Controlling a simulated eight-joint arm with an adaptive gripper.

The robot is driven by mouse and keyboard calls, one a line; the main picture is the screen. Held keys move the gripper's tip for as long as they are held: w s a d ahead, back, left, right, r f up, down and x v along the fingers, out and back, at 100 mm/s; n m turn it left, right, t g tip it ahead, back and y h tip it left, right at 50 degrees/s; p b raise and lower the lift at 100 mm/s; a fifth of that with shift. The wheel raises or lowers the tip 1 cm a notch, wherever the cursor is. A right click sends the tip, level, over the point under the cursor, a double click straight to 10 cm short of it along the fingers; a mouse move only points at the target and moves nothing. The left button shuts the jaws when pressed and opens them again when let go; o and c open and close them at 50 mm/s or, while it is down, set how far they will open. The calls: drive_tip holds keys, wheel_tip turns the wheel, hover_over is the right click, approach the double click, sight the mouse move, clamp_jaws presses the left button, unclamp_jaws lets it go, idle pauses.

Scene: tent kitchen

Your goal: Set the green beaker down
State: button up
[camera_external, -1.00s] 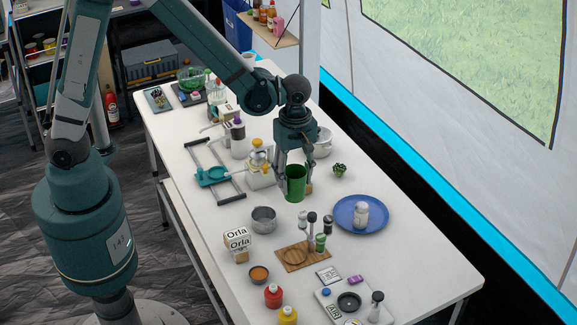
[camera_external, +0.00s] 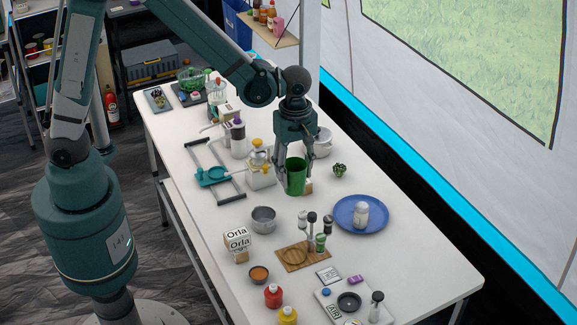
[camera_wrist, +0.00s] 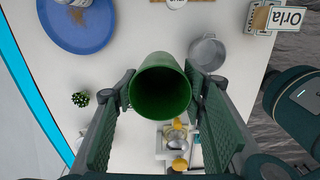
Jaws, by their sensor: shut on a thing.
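The green beaker (camera_external: 295,177) is upright between the fingers of my gripper (camera_external: 294,172), low over the white table (camera_external: 215,250) near its middle. I cannot tell whether its base touches the table top. In the wrist view I look into the open mouth of the beaker (camera_wrist: 160,92), which appears empty. The two finger pads of my gripper (camera_wrist: 158,108) press it from both sides. A small light brown block shows just behind the beaker, partly hidden by it and a finger.
A metal pot (camera_external: 263,219) stands in front, left of the beaker. A blue plate (camera_external: 345,226) with a white jar lies to the right. A small plant (camera_external: 340,170) and a silver pot (camera_external: 322,147) stand close by. A white, yellow-topped appliance (camera_external: 259,178) is just left.

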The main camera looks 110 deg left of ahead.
idle(0.3)
drive_tip(key=shift+r, duration=2.45)
drive_tip(key=s+a+r, duration=0.1)
drive_tip(key=s+a, duration=0.1)
drive_tip(key=a, duration=1.2)
drive_tip(key=s+a, duration=0.2)
drive_tip(key=a, duration=1.3)
drive_tip(key=s+a, duration=0.6)
drive_tip(key=a, duration=0.5)
drive_tip(key=s+a, duration=0.7)
drive_tip(key=a, duration=0.4)
drive_tip(key=shift+n, duration=0.3)
drive_tip(key=shift+f+p, duration=0.3)
drive_tip(key=shift+f, duration=2.5)
drive_tip(key=shift+f, duration=0.1)
wheel_tip(320, 180, down, 6)
